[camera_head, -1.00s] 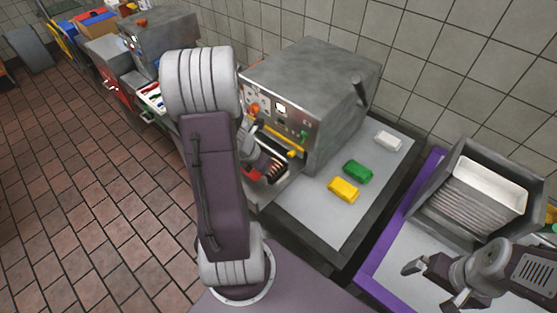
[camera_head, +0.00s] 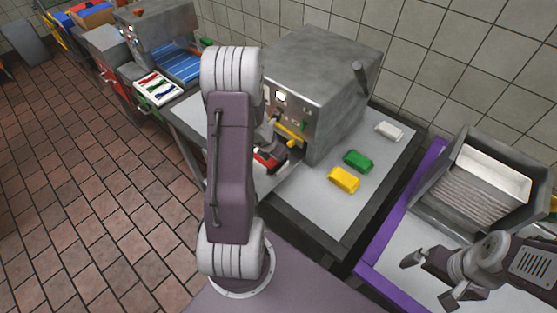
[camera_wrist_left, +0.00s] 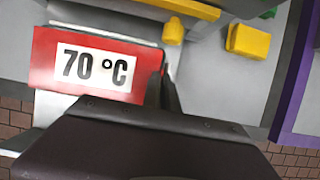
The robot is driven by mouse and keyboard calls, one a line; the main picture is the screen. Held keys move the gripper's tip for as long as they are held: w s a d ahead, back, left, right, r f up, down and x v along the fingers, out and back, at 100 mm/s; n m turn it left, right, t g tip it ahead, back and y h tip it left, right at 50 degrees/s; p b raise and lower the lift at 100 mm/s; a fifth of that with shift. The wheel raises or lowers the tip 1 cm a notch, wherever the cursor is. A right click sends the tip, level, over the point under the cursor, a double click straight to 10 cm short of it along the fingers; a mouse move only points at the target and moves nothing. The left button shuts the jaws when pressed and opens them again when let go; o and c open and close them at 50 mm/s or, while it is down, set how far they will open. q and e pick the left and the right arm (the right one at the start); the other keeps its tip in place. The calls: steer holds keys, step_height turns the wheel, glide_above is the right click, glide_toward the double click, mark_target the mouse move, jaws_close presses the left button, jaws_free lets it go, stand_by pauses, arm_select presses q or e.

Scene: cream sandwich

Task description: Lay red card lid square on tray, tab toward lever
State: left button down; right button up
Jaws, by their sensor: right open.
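The red card lid (camera_wrist_left: 40,68), with a white "70 °C" label, lies across the left of the left wrist view. A dark finger of my left gripper (camera_wrist_left: 168,92) is at the card's right end; whether the jaws grip it cannot be told. In the head view the red card (camera_head: 268,160) shows partly at the front of the grey machine, beside my left arm. A pale surface, perhaps the tray (camera_wrist_left: 58,108), shows below the card. A yellow bar (camera_head: 288,133) crosses the machine's front; whether it is the lever is unclear. My right gripper (camera_head: 430,278) is open and empty at lower right.
Yellow (camera_head: 344,179), green (camera_head: 357,161) and white (camera_head: 388,131) blocks lie on the table right of the grey machine (camera_head: 322,75). A grey bin (camera_head: 430,192) holding white stacked pieces stands farther right, by a purple edge (camera_head: 400,215). The table's front right is clear.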

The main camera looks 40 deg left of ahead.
arm_select(q)
steer(key=shift+f, duration=0.2)
steer(key=c, duration=1.8)
jaws_free()
steer(key=shift+r, duration=0.1)
steer(key=shift+o, duration=0.8)
